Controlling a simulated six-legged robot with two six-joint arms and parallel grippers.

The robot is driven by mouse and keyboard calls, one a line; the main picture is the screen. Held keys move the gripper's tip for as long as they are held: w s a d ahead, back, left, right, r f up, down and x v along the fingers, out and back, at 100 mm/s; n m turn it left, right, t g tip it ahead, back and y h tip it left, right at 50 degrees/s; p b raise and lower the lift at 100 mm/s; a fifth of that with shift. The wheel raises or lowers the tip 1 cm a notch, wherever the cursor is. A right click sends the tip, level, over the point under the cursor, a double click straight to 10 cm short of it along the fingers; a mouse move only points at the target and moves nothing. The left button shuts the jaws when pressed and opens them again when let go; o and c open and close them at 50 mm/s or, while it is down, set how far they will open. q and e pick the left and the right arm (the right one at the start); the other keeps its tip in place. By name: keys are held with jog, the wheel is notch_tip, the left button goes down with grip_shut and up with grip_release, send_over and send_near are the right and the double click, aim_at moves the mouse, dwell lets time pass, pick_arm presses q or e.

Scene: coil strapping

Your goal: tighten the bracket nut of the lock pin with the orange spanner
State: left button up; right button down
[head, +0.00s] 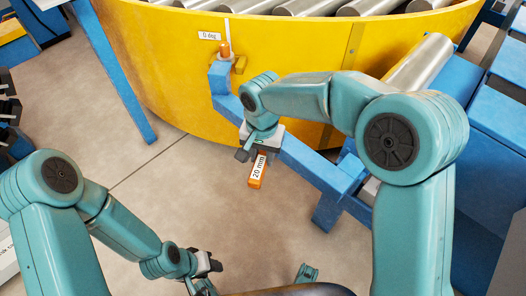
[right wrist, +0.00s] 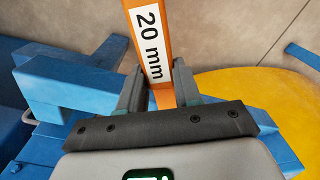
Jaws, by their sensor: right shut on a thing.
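The orange spanner (head: 257,171), with a white "20 mm" label, is held in my right gripper (head: 259,152). In the right wrist view the spanner (right wrist: 147,40) runs between the two fingers of the gripper (right wrist: 158,85) and out of the top of the picture. Its far end is out of that view. The orange lock pin (head: 225,49) stands upright at a blue bracket (head: 219,76) beside the yellow drum's wall, up and left of the gripper. I cannot make out the bracket nut. My left gripper (head: 207,264) is low in the head view, away from the bracket; its finger gap is unclear.
The yellow curved wall (head: 300,65) carries a "0 deg" label (head: 209,36) and metal rollers (head: 300,7) on top. A blue beam (head: 318,168) runs below my right arm. A blue leg (head: 115,75) stands at left. Bare floor (head: 150,185) lies between.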

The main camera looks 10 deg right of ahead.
aim_at(258, 170)
jog(key=shift+s+a+b, duration=0.25)
jog(key=shift+s+a, duration=0.05)
jog(key=shift+s, duration=0.35)
jog(key=shift+s+a+b, duration=0.2)
jog(key=shift+s+a, duration=0.05)
jog(key=shift+s, duration=0.35)
jog(key=shift+s+a+b, duration=0.25)
jog(key=shift+s+a, duration=0.05)
jog(key=shift+s, duration=0.35)
jog(key=shift+r, duration=0.1)
notch_tip(258, 170, up, 5)
jog(key=p, duration=0.4)
